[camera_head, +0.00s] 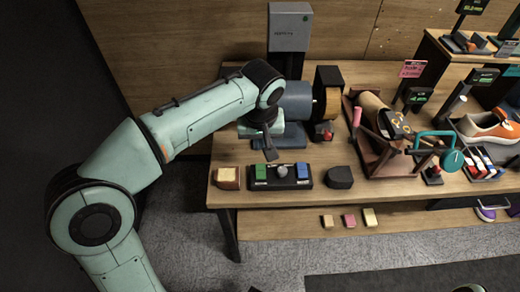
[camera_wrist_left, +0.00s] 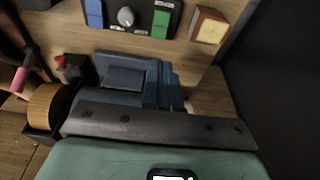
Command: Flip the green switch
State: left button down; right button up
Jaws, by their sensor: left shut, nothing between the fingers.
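The green switch (camera_head: 261,172) is the left one on a black control panel (camera_head: 281,184) at the table's front left. A grey knob (camera_head: 282,170) and a blue switch (camera_head: 302,171) share that panel. In the left wrist view, the green switch (camera_wrist_left: 161,19) shows at the top, with the knob (camera_wrist_left: 126,17) and blue switch (camera_wrist_left: 94,14) to its left. My left gripper (camera_head: 270,153) is shut and empty, behind the panel and apart from the green switch. My right gripper is not in view.
A blue-grey motor with a wheel (camera_head: 327,92) stands behind the panel. A cream-topped block (camera_head: 228,177) is left of the panel, and a dark block (camera_head: 340,177) is right of it. A rack with a shoe and brushes (camera_head: 385,135) stands further right.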

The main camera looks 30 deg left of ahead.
aim_at(260, 166)
pick_arm(q)
jog(key=b+x, duration=0.1)
jog(key=x, duration=1.2)
jog(key=shift+b, duration=0.3)
